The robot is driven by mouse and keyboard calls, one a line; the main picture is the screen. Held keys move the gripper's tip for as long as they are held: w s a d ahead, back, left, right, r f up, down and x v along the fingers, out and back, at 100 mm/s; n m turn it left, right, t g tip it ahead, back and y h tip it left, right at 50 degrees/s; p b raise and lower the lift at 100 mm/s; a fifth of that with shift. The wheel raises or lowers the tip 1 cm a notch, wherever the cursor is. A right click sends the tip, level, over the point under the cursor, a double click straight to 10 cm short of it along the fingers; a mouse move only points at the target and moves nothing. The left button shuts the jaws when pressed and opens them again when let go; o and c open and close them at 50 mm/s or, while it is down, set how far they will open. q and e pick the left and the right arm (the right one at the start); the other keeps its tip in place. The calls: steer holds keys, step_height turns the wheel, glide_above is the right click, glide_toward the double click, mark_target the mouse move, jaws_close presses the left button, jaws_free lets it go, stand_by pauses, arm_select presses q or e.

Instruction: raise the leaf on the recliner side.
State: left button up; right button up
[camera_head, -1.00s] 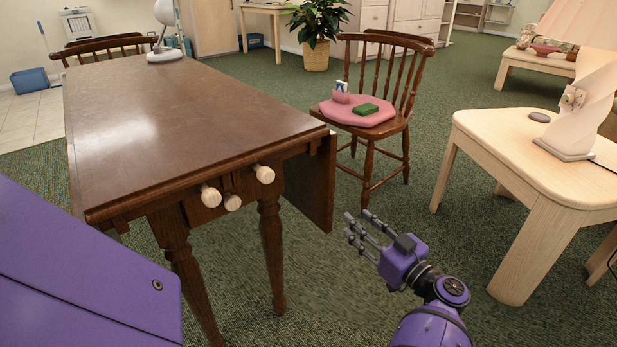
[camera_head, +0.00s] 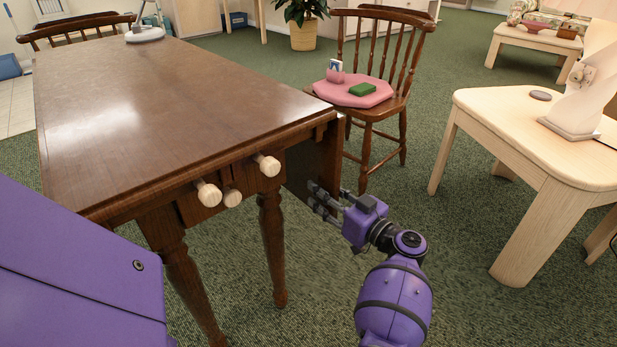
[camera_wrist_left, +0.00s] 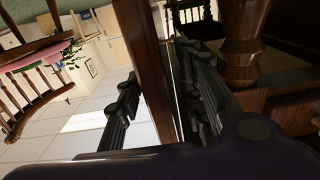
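The dark brown drop-leaf table (camera_head: 150,100) stands at left in the head view. Its right-hand leaf (camera_head: 328,150) hangs straight down; no recliner is visible to confirm the side. My left gripper (camera_head: 318,197) is at the leaf's lower near part. In the left wrist view, its dark fingers (camera_wrist_left: 160,100) are apart, with the brown leaf (camera_wrist_left: 148,70) seen edge-on between them. Contact cannot be told. My right gripper is not in view.
A pale side table (camera_head: 520,125) is at right. Green carpet lies open between them. A turned table leg (camera_head: 271,245) is near my gripper.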

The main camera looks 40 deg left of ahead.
arm_select(q)
steer(key=shift+w+a, duration=0.1)
steer(key=shift+a, duration=0.8)
jaws_close()
